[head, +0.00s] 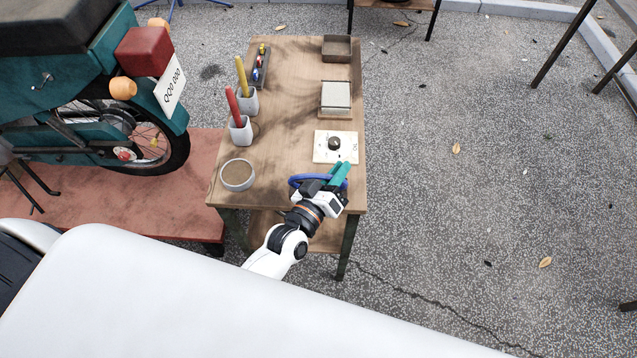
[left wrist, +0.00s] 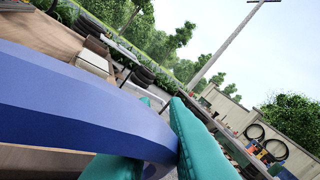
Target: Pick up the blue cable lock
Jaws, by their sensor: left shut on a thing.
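The blue cable lock (head: 296,179) shows in the head view as a curved blue band at the front of the wooden table. My left gripper (head: 339,173), with teal fingers, is shut on it near the table's front right corner. In the left wrist view the lock (left wrist: 80,95) is a thick blue band crossing the picture and running between the teal fingers of the gripper (left wrist: 164,145). The gripper hides part of the lock in the head view. I cannot tell whether the lock still touches the tabletop. My right gripper is not in view.
The wooden table (head: 288,130) holds a round container (head: 238,175), a white panel with a black knob (head: 335,147), a pale box (head: 336,97), a dark tray (head: 337,48) and two cups with a red stick and a yellow stick. A teal motorcycle (head: 60,130) stands left. Open ground lies right.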

